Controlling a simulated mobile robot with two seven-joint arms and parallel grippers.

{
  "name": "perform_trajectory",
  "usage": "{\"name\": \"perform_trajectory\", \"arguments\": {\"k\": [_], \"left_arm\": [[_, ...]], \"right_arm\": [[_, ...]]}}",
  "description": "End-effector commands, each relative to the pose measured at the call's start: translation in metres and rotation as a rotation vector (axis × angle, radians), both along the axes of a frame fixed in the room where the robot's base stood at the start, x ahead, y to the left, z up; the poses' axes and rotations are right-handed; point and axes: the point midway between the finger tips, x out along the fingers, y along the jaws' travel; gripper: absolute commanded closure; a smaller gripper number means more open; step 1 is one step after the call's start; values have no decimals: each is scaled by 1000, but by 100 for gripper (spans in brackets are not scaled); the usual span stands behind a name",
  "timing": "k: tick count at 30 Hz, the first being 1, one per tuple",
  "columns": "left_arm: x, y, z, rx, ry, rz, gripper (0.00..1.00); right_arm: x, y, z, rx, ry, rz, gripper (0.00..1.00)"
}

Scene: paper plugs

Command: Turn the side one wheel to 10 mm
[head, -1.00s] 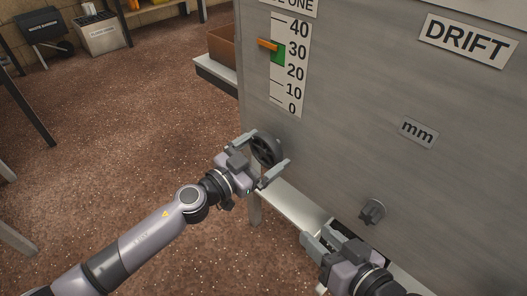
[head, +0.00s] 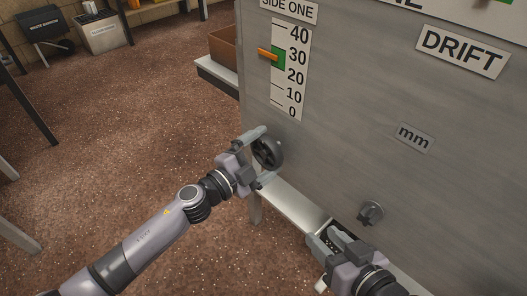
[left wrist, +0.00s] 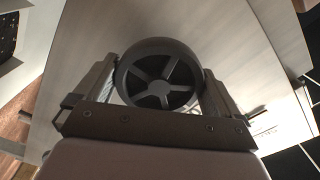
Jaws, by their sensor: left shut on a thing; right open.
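The side one wheel (head: 268,152) is a dark spoked handwheel on the lower left of the grey metal panel. My left gripper (head: 262,157) has a finger on either side of its rim and is shut on it. In the left wrist view the wheel (left wrist: 160,80) sits between both fingers, its spokes facing me. The side one scale (head: 290,95) runs from 0 to 40 above the wheel. Its orange pointer (head: 267,54) stands a little below 30, beside a green band (head: 279,58). My right gripper (head: 323,240) is open and empty, low by the panel.
A small dark knob (head: 370,213) is on the panel above my right gripper. "DRIFT" (head: 462,51) and "mm" (head: 414,138) plates are to the right. A pale ledge (head: 290,205) runs below the panel. Open floor (head: 130,130) lies to the left.

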Motion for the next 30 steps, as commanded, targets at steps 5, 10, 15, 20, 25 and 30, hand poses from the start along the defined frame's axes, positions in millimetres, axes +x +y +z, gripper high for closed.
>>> {"name": "perform_trajectory", "arguments": {"k": [5, 10, 15, 20, 25, 30], "left_arm": [[0, 1, 0, 118, -118, 1, 33], [0, 1, 1, 234, -232, 0, 33], [0, 1, 1, 350, -348, 0, 33], [0, 1, 1, 456, -455, 0, 33], [0, 1, 2, 570, -570, -1, 33], [0, 0, 2, 686, -685, -1, 33]], "right_arm": [[-1, -1, 0, -7, 1, -1, 57], [-1, -2, -1, -11, 2, 0, 57], [-2, -3, -2, -13, 3, 1, 57], [-2, -2, -4, -9, 5, 2, 57], [-2, -1, -5, -3, 8, 3, 57], [-2, 0, -6, 6, 11, 5, 57]]}}
